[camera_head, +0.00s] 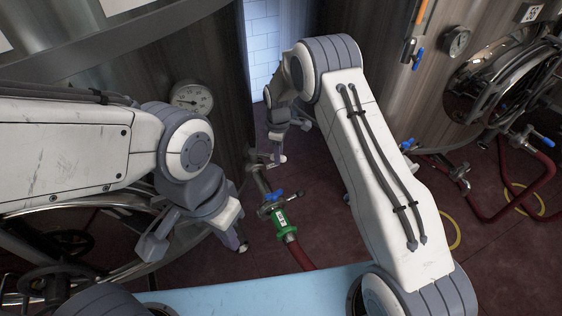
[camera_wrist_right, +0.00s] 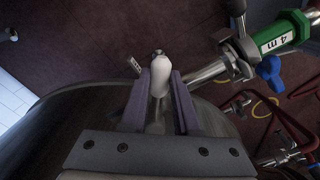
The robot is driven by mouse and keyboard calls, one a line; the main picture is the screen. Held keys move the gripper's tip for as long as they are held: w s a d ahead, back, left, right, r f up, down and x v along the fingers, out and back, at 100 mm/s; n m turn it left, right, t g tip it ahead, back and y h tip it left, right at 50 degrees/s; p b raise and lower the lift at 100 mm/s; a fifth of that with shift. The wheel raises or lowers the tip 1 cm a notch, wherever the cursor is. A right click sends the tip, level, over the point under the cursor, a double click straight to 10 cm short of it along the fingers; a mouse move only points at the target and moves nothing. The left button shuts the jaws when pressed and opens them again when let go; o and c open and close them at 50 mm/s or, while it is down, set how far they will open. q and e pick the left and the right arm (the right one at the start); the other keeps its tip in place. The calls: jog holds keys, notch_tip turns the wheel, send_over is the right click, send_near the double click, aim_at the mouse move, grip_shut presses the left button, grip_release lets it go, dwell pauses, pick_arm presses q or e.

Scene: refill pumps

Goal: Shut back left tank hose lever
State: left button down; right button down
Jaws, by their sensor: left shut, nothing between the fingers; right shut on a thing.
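In the right wrist view, my right gripper (camera_wrist_right: 160,92) is shut on a lever handle with a rounded white tip (camera_wrist_right: 160,72). In the head view, my right gripper (camera_head: 277,147) is down beside the left tank (camera_head: 222,100), above the pipe outlet. From that outlet a hose fitting with a green coupling (camera_head: 281,222) and a blue valve handle (camera_head: 273,196) leads to a dark red hose (camera_head: 299,254); the coupling (camera_wrist_right: 280,38) and blue handle (camera_wrist_right: 268,68) also show in the wrist view. My left gripper (camera_head: 242,246) is shut and empty, left of the coupling.
A round gauge (camera_head: 191,98) is on the left tank. Another steel tank (camera_head: 385,90) stands at the right, with a round hatch (camera_head: 505,85) and red hoses (camera_head: 492,215) below. A light blue surface (camera_head: 260,298) is at the front. Dark red floor lies between.

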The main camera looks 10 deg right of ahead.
jog(key=w+n+b, duration=0.2)
jog(key=w+n, duration=0.4)
jog(key=n, duration=0.1)
jog(key=shift+d+n+b, duration=0.15)
jog(key=shift+n+b, duration=0.15)
jog(key=shift+w+r, duration=0.1)
jog(key=shift+r, duration=0.05)
jog(key=c, duration=0.6)
grip_release()
jog(key=shift+c, duration=0.2)
